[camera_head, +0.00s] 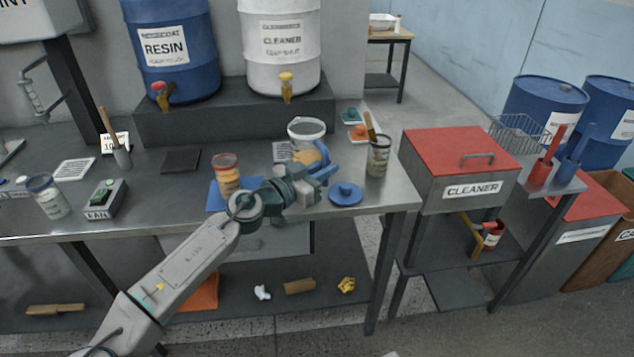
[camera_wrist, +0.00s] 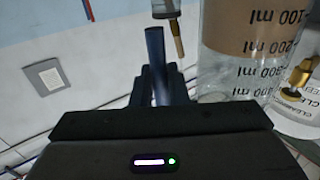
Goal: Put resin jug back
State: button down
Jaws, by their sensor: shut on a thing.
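The resin jug (camera_head: 305,130) is a clear container with a pale rim, tan contents and a blue handle, near the right part of the metal bench. My gripper (camera_head: 322,174) is at its right front side, shut on the blue handle. In the wrist view the jug (camera_wrist: 250,62) fills the upper right, with upside-down ml marks and a brown layer. The handle (camera_wrist: 156,55) stands between my fingers there. The jug looks about upright. My gripper and arm hide its lower part, so I cannot tell whether its base touches the bench.
A blue lid (camera_head: 346,195) and a brush cup (camera_head: 379,158) stand to the right. A dark square pad (camera_head: 181,160) lies farther left. Resin (camera_head: 172,50) and cleaner (camera_head: 282,45) drums stand behind on a raised ledge.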

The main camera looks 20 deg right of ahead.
jog(key=shift+w+a+f, duration=0.15)
jog(key=shift+w+f, duration=0.05)
jog(key=shift+f, duration=0.6)
jog(key=shift+w+a+f, duration=0.15)
jog(key=shift+w+f, duration=0.1)
jog(key=shift+f, duration=0.6)
jog(key=shift+w+a+f, duration=0.15)
jog(key=shift+w+f, duration=0.05)
jog(key=shift+f, duration=0.6)
jog(key=shift+f, duration=0.1)
jog(key=c, duration=1.4)
grip_release()
jog(key=shift+c, duration=0.2)
